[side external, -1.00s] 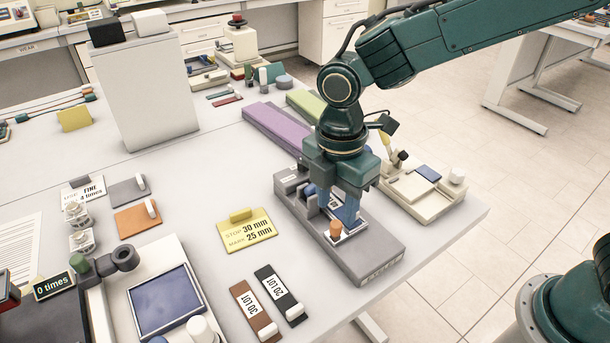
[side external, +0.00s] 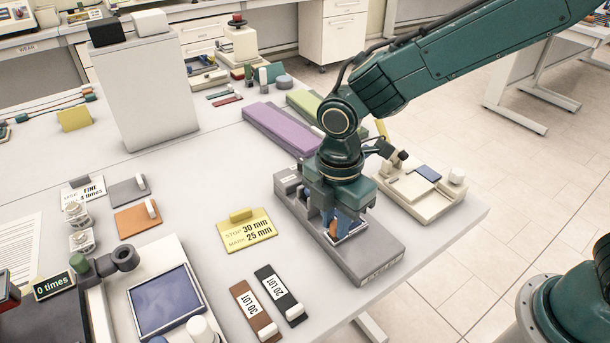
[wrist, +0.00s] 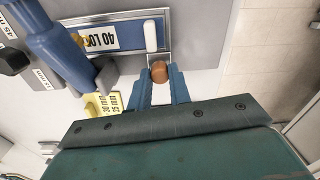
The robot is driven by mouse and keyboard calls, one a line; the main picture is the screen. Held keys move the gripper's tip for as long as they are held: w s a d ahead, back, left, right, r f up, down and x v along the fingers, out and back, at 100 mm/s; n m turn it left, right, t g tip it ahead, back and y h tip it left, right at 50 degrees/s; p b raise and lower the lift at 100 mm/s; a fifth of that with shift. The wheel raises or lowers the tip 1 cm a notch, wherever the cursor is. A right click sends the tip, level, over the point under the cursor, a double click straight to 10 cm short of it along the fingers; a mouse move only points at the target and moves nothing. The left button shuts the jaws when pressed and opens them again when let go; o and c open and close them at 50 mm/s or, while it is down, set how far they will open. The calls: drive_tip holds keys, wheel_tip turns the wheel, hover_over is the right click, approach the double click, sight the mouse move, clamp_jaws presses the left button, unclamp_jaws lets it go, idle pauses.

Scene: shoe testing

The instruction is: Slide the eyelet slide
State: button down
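My gripper (side external: 337,232) points down over the grey fixture (side external: 361,252) on the bench. An orange-brown knob (wrist: 159,72) sits between its two blue fingers in the wrist view, with a fingertip close on each side. Whether the fingers touch it I cannot tell. The knob shows partly behind a finger in the side view (side external: 333,229). Beside it in the wrist view is a blue plate (wrist: 130,37) labelled "40 LOT" with a white handle (wrist: 151,36). The fingers and palm hide much of the fixture's top. No part is labelled as the eyelet slide.
A yellow card (side external: 247,231) reads "STOP 30 mm, MARK 25 mm". Brown (side external: 256,311) and black (side external: 281,293) lot plates lie in front. A cream device (side external: 418,192) stands right of the fixture, near the bench edge. A purple block (side external: 283,128) lies behind.

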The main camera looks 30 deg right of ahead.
drive_tip(key=shift+s, duration=3.65)
drive_tip(key=c, duration=1.3)
unclamp_jaws()
drive_tip(key=shift+r, duration=0.1)
drive_tip(key=shift+w+r, duration=0.1)
drive_tip(key=shift+r, duration=0.65)
wheel_tip(320, 180, up, 12)
drive_tip(key=shift+w+r, duration=0.1)
